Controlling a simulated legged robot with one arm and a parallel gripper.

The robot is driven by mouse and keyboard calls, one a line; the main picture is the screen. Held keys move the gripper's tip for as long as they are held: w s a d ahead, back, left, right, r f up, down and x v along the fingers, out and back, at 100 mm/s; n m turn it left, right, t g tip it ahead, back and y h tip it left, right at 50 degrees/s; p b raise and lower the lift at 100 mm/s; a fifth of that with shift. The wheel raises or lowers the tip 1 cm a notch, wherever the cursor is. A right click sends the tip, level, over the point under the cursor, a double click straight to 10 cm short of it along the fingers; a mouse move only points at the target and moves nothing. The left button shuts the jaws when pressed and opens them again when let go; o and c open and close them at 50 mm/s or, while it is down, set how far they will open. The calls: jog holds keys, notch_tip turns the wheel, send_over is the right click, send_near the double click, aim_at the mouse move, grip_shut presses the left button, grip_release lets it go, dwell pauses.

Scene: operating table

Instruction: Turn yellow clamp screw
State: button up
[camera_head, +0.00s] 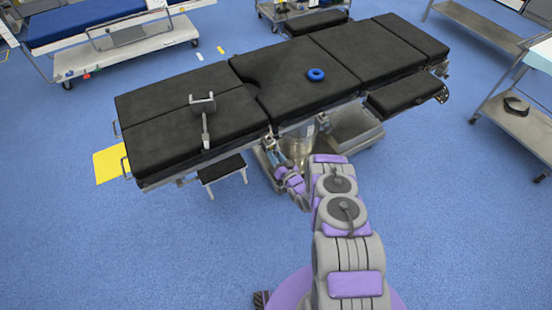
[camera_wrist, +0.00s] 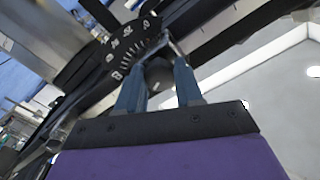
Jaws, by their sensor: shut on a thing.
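My gripper (camera_wrist: 157,68) has two blue fingers, closed around a dark grey rounded knob (camera_wrist: 158,75) below the table. The knob looks dark, and I see no yellow on it. Just beyond it is a black curved plate with white marks (camera_wrist: 128,47). In the head view my gripper (camera_head: 271,152) is at the near edge of the black operating table (camera_head: 190,120), beside its side rail. The knob is too small to make out there.
A blue ring (camera_head: 316,74) lies on the table top. A grey bracket (camera_head: 204,115) is on the left section. A small step stool (camera_head: 222,168) stands left of my arm. A yellow panel (camera_head: 109,164) shows at the left end. The blue floor in front is clear.

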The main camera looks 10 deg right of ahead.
jog(key=m, duration=2.6)
jog(key=shift+s+f+m, duration=0.2)
jog(key=shift+f+m, duration=0.1)
dwell(0.3)
jog(key=o, duration=1)
jog(key=shift+w+r, duration=0.15)
jog(key=shift+o, duration=0.2)
